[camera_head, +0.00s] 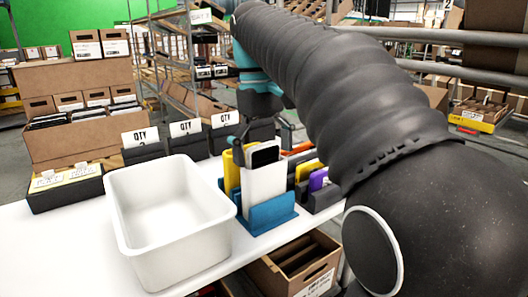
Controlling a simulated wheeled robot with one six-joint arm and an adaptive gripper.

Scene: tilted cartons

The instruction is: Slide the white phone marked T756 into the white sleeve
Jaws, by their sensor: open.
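A white sleeve (264,184) stands upright in a blue holder (270,213) near the front edge of the white table. A phone with a dark screen and pale rim (265,154) shows at the sleeve's top; its lower part is hidden, apparently inside the sleeve. I cannot read any T756 marking. My gripper (244,136) is open, just above and behind the phone's top. Its fingers are small and partly hidden, and I cannot tell whether one touches the phone.
A white empty bin (174,252) stands close left of the holder. A yellow item (231,174) is behind the sleeve. Yellow and purple items (318,180) stand in a dark rack at right. Black boxes with QTY cards (187,143) line the back. A carton (283,281) is below the table edge.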

